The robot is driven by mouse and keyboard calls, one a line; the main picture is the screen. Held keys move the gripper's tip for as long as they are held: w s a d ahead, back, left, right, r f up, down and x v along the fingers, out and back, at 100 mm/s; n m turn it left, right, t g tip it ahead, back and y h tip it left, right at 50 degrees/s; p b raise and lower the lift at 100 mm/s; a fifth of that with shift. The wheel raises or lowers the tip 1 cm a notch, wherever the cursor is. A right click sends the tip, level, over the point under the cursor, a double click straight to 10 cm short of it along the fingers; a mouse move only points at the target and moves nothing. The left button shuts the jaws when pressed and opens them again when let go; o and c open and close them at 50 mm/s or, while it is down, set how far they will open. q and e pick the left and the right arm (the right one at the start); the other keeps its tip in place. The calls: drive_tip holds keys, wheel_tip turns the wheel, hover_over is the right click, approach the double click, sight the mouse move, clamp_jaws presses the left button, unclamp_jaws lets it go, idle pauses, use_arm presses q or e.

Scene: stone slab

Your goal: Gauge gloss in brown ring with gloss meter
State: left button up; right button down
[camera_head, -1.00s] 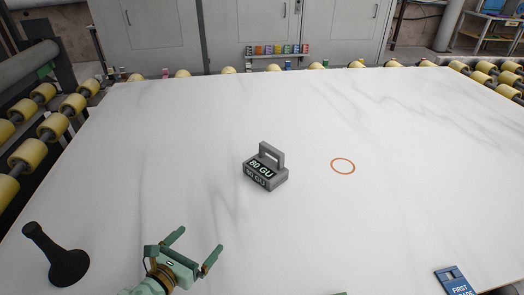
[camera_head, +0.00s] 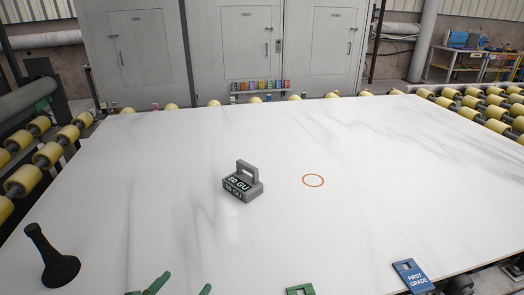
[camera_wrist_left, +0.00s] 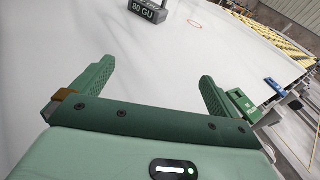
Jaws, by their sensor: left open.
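The gloss meter (camera_head: 242,183) is a grey block with a handle on top and labels reading 80 GU. It stands upright on the white slab (camera_head: 330,240), left of the brown ring (camera_head: 313,181), a thin outline on the slab, and apart from it. My left gripper (camera_head: 178,287) is open and empty at the bottom edge of the head view, on the near side of the meter. In the left wrist view the open fingers (camera_wrist_left: 158,85) point toward the meter (camera_wrist_left: 150,10), cut off at the top, and the ring (camera_wrist_left: 195,23). My right gripper is not in view.
A black flared object (camera_head: 53,262) stands at the slab's near left. A blue FIRST GRADE tag (camera_head: 412,276) and a green one (camera_head: 300,290) lie along the near edge. Yellow rollers (camera_head: 24,180) flank the slab. Its middle is clear around the meter and ring.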

use_arm(q)
drive_tip(key=s+a+r+n+g+y, duration=0.1)
drive_tip(key=s+a+n+g+y, duration=0.35)
drive_tip(key=s+n, duration=0.85)
drive_tip(key=s+a+r+n+g+y, duration=0.1)
drive_tip(key=s+a+n+g+y, duration=0.4)
drive_tip(key=n, duration=1.3)
drive_tip(key=s+d+f+n+g+h+p, duration=0.1)
drive_tip(key=s+d+f+p, duration=0.2)
drive_tip(key=f, duration=0.8)
drive_tip(key=s+d+f+g+h+p, duration=0.1)
drive_tip(key=s+f+h+p, duration=0.2)
drive_tip(key=f, duration=0.9)
drive_tip(key=s+f+n+g+p, duration=0.1)
drive_tip(key=s+f, duration=0.3)
drive_tip(key=s, duration=0.5)
drive_tip(key=s+f+n+g+p, duration=0.1)
drive_tip(key=s+f, duration=0.3)
drive_tip(key=s, duration=0.5)
drive_tip(key=shift+s+a+f+n+p, duration=0.2)
drive_tip(key=shift+a+n+p, duration=0.1)
drive_tip(key=shift+n+p, duration=0.25)
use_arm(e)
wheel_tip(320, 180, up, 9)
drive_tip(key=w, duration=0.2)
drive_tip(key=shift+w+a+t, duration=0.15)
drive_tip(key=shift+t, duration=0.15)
